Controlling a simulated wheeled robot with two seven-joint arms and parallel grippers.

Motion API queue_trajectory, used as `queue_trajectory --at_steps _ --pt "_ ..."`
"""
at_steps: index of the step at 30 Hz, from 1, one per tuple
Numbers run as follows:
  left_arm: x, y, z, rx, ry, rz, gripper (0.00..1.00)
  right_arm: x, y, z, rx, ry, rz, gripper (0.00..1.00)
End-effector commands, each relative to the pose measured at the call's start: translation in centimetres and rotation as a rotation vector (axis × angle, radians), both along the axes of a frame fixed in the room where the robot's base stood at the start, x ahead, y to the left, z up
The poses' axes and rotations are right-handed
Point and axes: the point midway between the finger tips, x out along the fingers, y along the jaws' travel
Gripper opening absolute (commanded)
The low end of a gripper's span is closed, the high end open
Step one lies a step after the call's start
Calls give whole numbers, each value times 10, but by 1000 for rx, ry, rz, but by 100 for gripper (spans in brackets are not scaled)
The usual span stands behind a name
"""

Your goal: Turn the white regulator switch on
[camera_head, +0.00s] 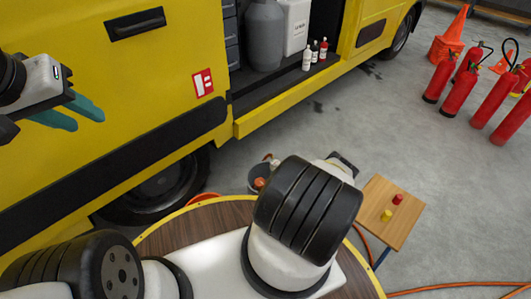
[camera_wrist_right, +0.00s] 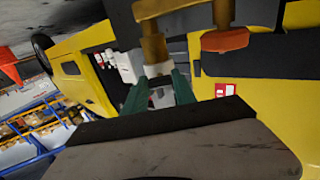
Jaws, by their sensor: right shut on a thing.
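The white regulator switch (camera_wrist_right: 158,71) appears as a small pale piece at the foot of a brass post (camera_wrist_right: 154,46) in the right wrist view. My right gripper (camera_wrist_right: 163,74) has its green fingers shut on this pale piece, which they partly cover. An orange-red knob (camera_wrist_right: 225,40) on brass fittings is beside it at the upper right. Whether the switch is on or off cannot be told. In the head view my right forearm hides the right gripper. My left gripper (camera_head: 90,120) is open and empty, its teal fingers apart in front of the yellow van.
The yellow van (camera_head: 150,60) fills the left and back, with canisters in its open bay. A round wooden table (camera_head: 212,222) is below my right arm. A small wooden table (camera_head: 385,220) with red and yellow pieces stands right. Red extinguishers (camera_head: 462,90) stand far right; a hose lies on the floor.

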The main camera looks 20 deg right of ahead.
Motion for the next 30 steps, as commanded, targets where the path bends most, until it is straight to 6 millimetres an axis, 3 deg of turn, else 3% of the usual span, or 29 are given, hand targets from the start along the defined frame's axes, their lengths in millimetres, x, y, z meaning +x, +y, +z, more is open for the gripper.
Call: queue_trajectory --at_steps 11,30 --pt "0 0 0 0 0 0 36 0 0 0 -111 17 2 0" --pt "0 0 0 0 0 0 36 1 1 0 -682 106 4 0"
